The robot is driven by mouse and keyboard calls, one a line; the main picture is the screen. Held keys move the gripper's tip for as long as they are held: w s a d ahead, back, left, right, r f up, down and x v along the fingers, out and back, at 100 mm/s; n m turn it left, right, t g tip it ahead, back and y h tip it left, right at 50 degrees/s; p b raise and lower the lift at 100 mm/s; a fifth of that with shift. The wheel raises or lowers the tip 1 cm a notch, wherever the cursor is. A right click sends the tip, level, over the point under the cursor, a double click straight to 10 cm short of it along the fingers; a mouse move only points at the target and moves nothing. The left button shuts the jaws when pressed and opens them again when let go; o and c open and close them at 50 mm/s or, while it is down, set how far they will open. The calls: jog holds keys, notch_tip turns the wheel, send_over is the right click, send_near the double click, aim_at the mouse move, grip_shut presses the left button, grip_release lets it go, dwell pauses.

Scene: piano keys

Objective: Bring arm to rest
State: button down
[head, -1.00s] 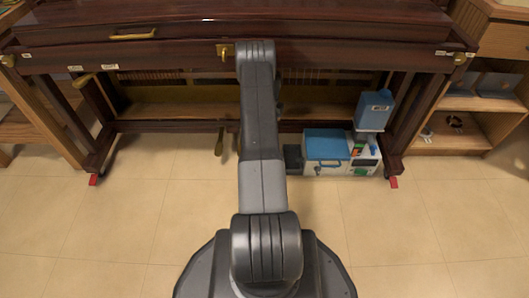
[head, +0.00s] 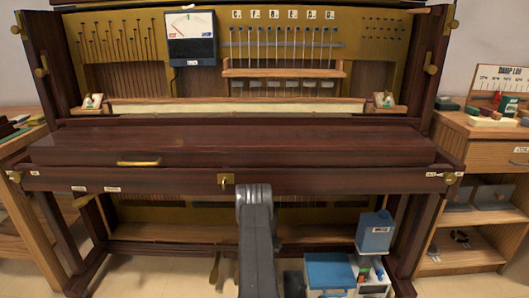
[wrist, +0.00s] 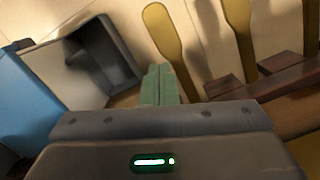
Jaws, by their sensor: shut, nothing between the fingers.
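My arm (head: 257,235) reaches forward from the bottom of the head view toward the front of a dark red-brown upright piano (head: 240,150). My gripper is hidden from the head view. In the wrist view my gripper (wrist: 158,86) shows two green fingers closed together, with nothing between them. The fingers point down past brass pedals (wrist: 166,42). A grey open bin (wrist: 85,65) lies to the left of the fingers. I cannot tell whether anything touches them.
Wooden shelves (head: 470,215) stand at the far right. A brass key (head: 225,180) sits in the piano front. A meter (head: 191,37) sits above.

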jog(key=f, duration=0.4)
jog(key=shift+s+b, duration=0.2)
jog(key=shift+b, duration=0.2)
jog(key=s+f, duration=0.1)
jog(key=s+a+f+b, duration=0.1)
jog(key=s, duration=0.1)
jog(key=shift+a+f, duration=0.2)
notch_tip(320, 180, up, 3)
jog(key=shift+w+f+p, duration=0.1)
jog(key=shift+f+p, duration=0.1)
jog(key=shift+p, duration=0.25)
jog(key=shift+d+r, duration=0.1)
jog(key=shift+r, duration=0.35)
